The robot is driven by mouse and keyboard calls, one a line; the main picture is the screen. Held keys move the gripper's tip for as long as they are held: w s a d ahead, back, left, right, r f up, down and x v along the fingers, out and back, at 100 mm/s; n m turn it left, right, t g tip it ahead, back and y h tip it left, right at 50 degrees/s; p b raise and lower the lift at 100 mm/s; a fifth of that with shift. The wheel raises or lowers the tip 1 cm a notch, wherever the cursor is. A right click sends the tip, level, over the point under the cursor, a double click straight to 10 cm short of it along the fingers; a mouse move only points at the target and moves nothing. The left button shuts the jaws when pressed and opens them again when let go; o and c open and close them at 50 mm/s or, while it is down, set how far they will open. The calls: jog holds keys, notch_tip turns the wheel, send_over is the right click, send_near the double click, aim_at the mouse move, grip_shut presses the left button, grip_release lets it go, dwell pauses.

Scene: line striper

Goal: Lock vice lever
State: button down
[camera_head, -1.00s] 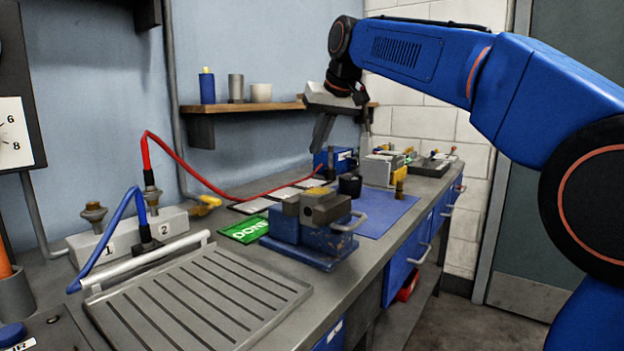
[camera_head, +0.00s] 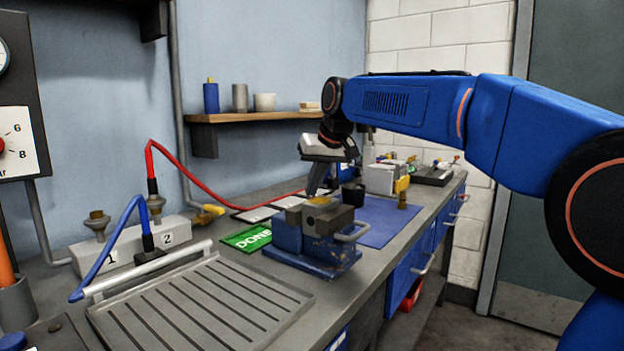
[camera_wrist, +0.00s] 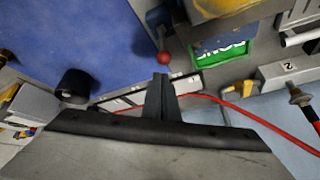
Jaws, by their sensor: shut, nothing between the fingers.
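The blue vice (camera_head: 312,245) with grey metal jaws stands on the bench, with a dull yellow patch between or on the jaws. In the wrist view, part of the vice (camera_wrist: 222,22) shows at top right. Beside it is a short dark lever with a red ball knob (camera_wrist: 163,58). My gripper (camera_head: 313,193) is shut and empty, tilted down just behind and above the vice in the head view. In the wrist view, the fingertips (camera_wrist: 160,76) are close to the red knob; contact cannot be told.
A green DONE card (camera_head: 246,238) lies left of the vice and a blue mat (camera_head: 388,218) right of it. A black cup (camera_head: 352,194) stands behind. A red hose (camera_head: 215,190) crosses the back of the bench. A ribbed tray (camera_head: 200,305) lies in front.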

jog(key=shift+s+d+f, duration=0.15)
jog(key=shift+s+d, duration=0.05)
jog(key=shift+s, duration=0.4)
jog(key=shift+s+d, duration=0.1)
jog(key=shift+d, duration=0.05)
jog(key=shift+s+d+y, duration=0.15)
jog(key=shift+y, duration=0.15)
jog(key=shift+s+d+t, duration=0.1)
jog(key=shift+d+t, duration=0.05)
jog(key=shift+t, duration=0.15)
jog(key=shift+s+d+f+t+y, duration=0.15)
jog(key=shift+s+d+t+y, duration=0.35)
jog(key=shift+s+d+y, duration=0.25)
jog(key=shift+w, duration=0.2)
jog(key=shift+w+a, duration=0.4)
jog(key=shift+a, duration=0.15)
